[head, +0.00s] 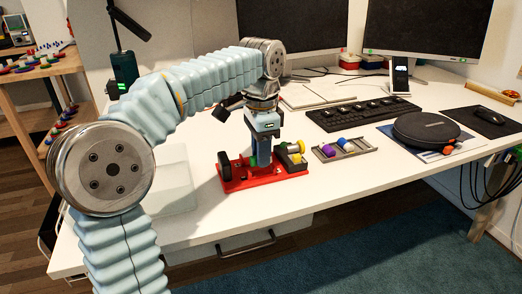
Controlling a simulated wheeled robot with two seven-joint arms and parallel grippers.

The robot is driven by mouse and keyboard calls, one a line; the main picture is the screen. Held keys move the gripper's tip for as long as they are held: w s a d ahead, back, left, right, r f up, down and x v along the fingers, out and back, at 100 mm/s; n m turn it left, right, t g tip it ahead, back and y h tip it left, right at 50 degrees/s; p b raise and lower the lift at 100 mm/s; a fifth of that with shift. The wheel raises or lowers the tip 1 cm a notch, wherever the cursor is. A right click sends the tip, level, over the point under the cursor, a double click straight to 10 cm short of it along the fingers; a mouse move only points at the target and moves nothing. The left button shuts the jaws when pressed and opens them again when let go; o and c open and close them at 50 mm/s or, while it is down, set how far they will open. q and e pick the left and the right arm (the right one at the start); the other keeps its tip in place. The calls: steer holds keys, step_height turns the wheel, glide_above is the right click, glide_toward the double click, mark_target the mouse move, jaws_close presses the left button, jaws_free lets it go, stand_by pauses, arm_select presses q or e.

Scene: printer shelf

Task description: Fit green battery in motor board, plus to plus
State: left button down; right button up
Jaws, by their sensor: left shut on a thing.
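The red motor board (236,184) lies on the white desk, with a dark wheel at its left end and a yellow and grey part (294,160) at its right. My left gripper (262,163) points down over the middle of the board, shut on the green battery. Only a small bit of green (253,161) shows beside the fingers, so the battery's plus end and how it sits in the board cannot be told. My right gripper is not in view.
A grey tray (366,150) holding purple, blue and white batteries stands right of the board. Behind are a black keyboard (362,113), an open book and monitors. A round black case (426,129) lies at the right. The desk's front edge is close to the board.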

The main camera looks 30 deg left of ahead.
arm_select(q)
steer(key=shift+f, duration=0.15)
steer(key=shift+f+b, duration=0.3)
steer(key=shift+f, duration=0.15)
steer(key=shift+f, duration=0.15)
stand_by(0.4)
steer(key=shift+f+b, duration=0.4)
steer(key=shift+f, duration=0.2)
steer(key=shift+r+p, duration=0.1)
steer(key=shift+p, duration=0.2)
stand_by(0.4)
steer(key=c, duration=0.8)
jaws_free()
